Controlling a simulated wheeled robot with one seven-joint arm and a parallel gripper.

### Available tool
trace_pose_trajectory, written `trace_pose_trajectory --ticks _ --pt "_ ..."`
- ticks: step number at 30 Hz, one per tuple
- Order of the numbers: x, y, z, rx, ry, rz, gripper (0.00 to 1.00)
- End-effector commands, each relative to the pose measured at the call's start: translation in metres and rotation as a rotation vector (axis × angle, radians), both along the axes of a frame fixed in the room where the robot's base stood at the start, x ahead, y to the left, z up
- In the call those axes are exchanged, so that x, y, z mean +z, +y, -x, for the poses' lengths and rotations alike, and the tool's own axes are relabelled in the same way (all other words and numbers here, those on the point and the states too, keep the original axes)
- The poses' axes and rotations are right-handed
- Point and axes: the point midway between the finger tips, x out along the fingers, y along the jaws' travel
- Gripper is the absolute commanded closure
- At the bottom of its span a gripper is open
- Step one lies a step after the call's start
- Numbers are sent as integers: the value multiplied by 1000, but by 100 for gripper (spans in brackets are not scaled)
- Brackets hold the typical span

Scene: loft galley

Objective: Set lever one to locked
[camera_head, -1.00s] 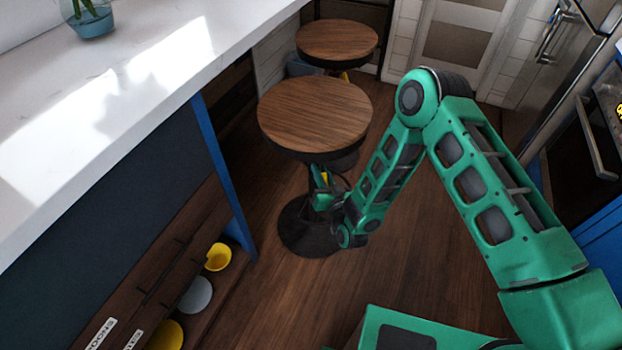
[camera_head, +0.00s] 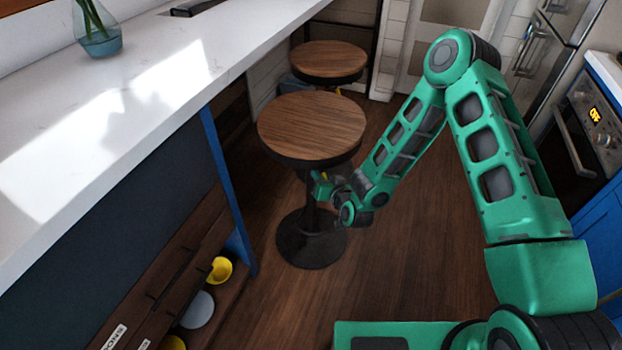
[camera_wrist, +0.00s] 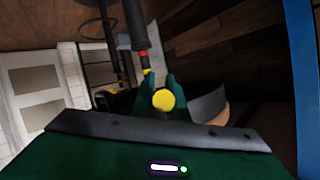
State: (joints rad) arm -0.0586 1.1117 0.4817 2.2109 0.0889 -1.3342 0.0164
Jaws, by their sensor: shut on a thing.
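The near stool has a round wooden seat (camera_head: 312,127) on a dark post and a round dark base (camera_head: 300,247). My gripper (camera_head: 320,184) is below this seat, beside the post. In the wrist view the green fingers of my gripper (camera_wrist: 164,92) are shut on a round yellow knob (camera_wrist: 163,100), which I take for the lever's end. The lever's arm and any lock marking are hidden or too small to read. I cannot tell the lever's setting, or which lever is number one.
A second wooden stool (camera_head: 329,60) stands behind. The white counter (camera_head: 130,110) runs along the left, with a blue support panel (camera_head: 222,180) and a low shelf holding yellow and grey bowls (camera_head: 199,309). An oven (camera_head: 575,140) is at right. Floor between is clear.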

Motion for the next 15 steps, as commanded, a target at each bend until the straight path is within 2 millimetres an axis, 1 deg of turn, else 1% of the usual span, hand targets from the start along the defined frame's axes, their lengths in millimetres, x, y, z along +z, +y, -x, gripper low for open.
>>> trace_pose_trajectory --ticks 1,10,11,12,13,15 --pt "0 -6 -2 -7 -1 6 100" --pt "-1 -7 -2 -8 1 7 100" --pt "-1 -7 -2 -8 1 7 79" --pt "-1 -7 -2 -8 1 7 70" --pt "-1 -6 -2 -7 1 7 67" --pt "-1 -6 -2 -6 2 6 67"
